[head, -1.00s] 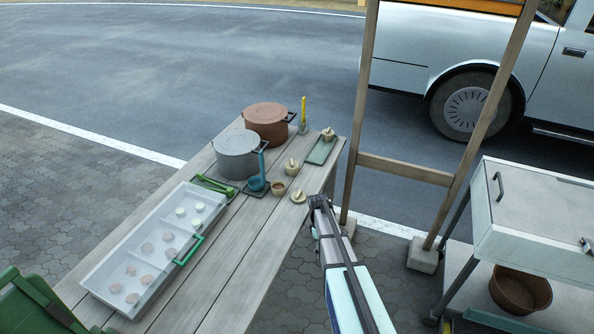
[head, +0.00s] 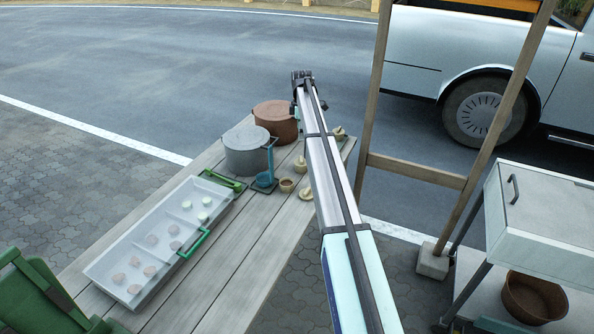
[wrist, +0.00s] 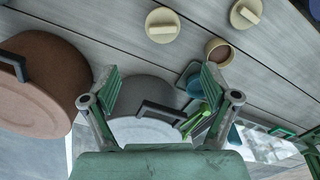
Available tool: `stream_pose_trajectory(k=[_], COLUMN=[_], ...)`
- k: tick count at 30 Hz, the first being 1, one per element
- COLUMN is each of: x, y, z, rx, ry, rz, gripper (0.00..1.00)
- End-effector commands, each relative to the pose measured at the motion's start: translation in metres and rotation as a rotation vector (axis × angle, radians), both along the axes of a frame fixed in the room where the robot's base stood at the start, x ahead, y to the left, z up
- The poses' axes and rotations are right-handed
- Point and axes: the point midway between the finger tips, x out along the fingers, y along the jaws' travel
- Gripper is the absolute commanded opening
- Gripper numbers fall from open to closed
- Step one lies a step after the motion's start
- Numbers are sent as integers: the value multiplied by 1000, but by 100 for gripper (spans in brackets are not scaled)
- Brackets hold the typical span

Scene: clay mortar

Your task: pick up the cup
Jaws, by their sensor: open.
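A small brown open cup (head: 287,186) stands upright on the table among cream lidded pieces. It also shows in the wrist view (wrist: 219,51), right of centre near the top. A blue cup (head: 263,180) sits on a dark stand just left of it. My gripper (head: 302,75) is raised beyond the pots at the far end of the table, apart from both cups. In the wrist view its green fingers (wrist: 160,82) are spread and empty, with the grey pot below and behind them.
A grey pot (head: 246,152) and a brown pot (head: 276,120) stand at the table's far end. Cream lidded pieces (head: 306,193) (head: 300,167) lie near the cup. A divided tray (head: 140,262) holds several discs. A wooden post (head: 374,90) rises to the right.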

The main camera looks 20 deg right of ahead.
Motion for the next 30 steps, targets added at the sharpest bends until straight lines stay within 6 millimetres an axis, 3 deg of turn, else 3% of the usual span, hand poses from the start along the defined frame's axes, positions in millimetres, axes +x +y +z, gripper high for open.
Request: stream_pose_trajectory(k=[16, 30], x=[-1, -3], y=[0, 1], z=[-97, -128], rx=[1, 1], ry=[3, 3], rz=[-1, -2], gripper=[86, 86])
